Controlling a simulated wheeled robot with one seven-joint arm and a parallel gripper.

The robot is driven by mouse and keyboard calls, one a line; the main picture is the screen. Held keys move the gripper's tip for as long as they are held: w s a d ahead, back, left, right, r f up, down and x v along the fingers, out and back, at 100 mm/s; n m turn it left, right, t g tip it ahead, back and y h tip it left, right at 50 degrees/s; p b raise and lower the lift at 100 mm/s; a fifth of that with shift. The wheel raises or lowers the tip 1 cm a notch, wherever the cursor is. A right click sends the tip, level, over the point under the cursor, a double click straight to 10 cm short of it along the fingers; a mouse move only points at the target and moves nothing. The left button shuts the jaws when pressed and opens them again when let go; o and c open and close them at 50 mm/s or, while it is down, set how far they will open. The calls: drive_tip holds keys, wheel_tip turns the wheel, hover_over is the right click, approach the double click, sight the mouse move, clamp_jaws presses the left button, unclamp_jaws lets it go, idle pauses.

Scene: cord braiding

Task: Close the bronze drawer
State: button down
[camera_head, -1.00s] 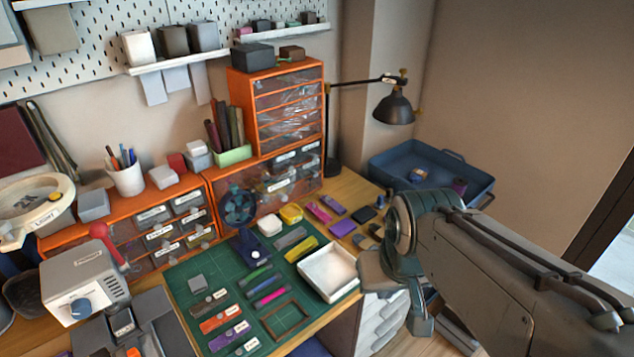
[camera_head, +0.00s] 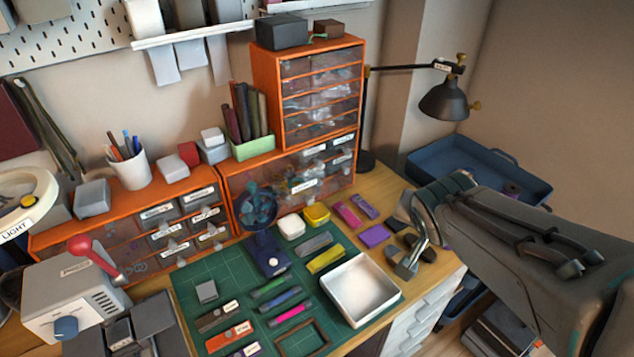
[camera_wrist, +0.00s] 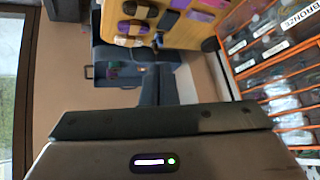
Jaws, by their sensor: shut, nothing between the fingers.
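A label reading BRONZE (camera_wrist: 299,16) is at the top right of the wrist view, on a drawer front of the orange cabinet. In the head view, a wide clear drawer with a white label (camera_head: 303,185) sits low in the middle cabinet; its wording is too small to read, so I cannot match it surely. How far the bronze drawer stands out is unclear. My gripper (camera_head: 404,264) is shut and empty, over the right end of the desk, right of the cabinet and apart from it. Its grey housing fills the bottom of the wrist view.
A white tray (camera_head: 360,288) and a green cutting mat (camera_head: 205,265) with small tools lie before the cabinets. A small blue fan (camera_head: 258,208) stands before the middle cabinet. A black lamp (camera_head: 444,98) rises behind my arm. A blue bin (camera_head: 480,165) is at the right.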

drive_tip(key=w+a+f+m+t+b, duration=0.1)
drive_tip(key=w+m+t, duration=0.1)
drive_tip(key=w, duration=0.1)
drive_tip(key=m+y+p, duration=0.1)
drive_tip(key=m+y, duration=0.3)
drive_tip(key=y, duration=0.4)
approach(310, 202)
drive_tip(key=shift+f, duration=1.1)
drive_tip(key=shift+t, duration=0.3)
drive_tip(key=shift+w+a+r+x, duration=0.1)
drive_tip(key=shift+r+x, duration=0.05)
drive_tip(key=shift+x, duration=0.75)
drive_tip(key=shift+w+a+r+x, duration=0.1)
drive_tip(key=shift+r+x, duration=0.1)
drive_tip(key=shift+x, duration=0.7)
drive_tip(key=shift+w+a+r+x, duration=0.1)
drive_tip(key=shift+r+x, duration=0.05)
drive_tip(key=shift+x, duration=0.7)
